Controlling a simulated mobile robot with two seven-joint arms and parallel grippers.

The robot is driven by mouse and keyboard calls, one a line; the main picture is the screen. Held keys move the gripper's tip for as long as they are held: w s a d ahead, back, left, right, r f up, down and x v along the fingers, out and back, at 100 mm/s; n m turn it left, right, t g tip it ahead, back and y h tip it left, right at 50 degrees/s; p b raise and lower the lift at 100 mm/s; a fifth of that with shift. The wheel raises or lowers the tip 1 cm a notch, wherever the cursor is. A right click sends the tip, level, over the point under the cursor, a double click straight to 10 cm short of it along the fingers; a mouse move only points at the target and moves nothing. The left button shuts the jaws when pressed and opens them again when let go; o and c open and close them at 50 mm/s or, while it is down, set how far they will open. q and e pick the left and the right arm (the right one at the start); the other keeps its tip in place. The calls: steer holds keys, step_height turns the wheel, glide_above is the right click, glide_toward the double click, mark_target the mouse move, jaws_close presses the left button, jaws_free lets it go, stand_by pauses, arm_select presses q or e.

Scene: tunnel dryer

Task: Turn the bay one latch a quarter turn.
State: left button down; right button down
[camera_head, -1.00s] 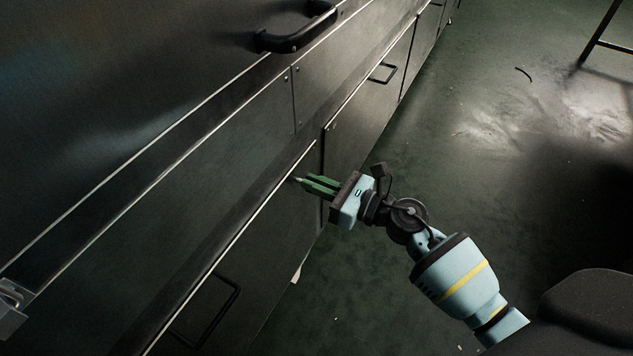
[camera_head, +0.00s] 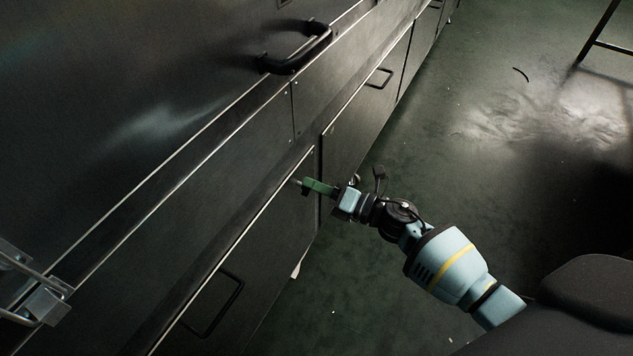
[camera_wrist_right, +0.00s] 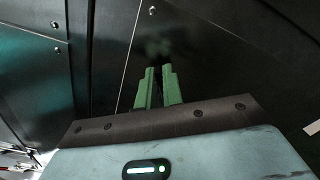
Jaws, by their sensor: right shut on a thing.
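My right gripper (camera_head: 304,186) is at the upper right corner of a lower dark bay panel, its green fingers shut on the bay one latch. Only a small pale bit of the latch (camera_head: 298,182) shows at the fingertips; the fingers hide most of it. The fingers are rolled so that they nearly overlap in the head view. In the right wrist view the green fingers (camera_wrist_right: 158,88) are close together against the dark panel, and the latch cannot be made out between them. My left gripper is not in view.
The panel has a black wire handle (camera_head: 217,305) below. A thick black handle (camera_head: 296,50) sits on the upper door, and a metal clasp (camera_head: 42,304) is at the lower left. The floor (camera_head: 440,140) beside the dryer is open.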

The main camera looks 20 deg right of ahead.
steer(key=shift+d+f+m+p, duration=0.15)
steer(key=shift+m+p, duration=0.35)
steer(key=shift+m, duration=1.2)
steer(key=shift+a+f+m+p, duration=0.15)
steer(key=shift+m+p, duration=0.3)
steer(key=shift+m, duration=1.25)
steer(key=shift+d, duration=0.1)
steer(key=c, duration=1.5)
jaws_free()
steer(key=shift+c, duration=0.2)
steer(key=p+v, duration=0.1)
steer(key=v, duration=0.6)
steer(key=shift+s+d, duration=0.25)
steer(key=shift+s, duration=0.05)
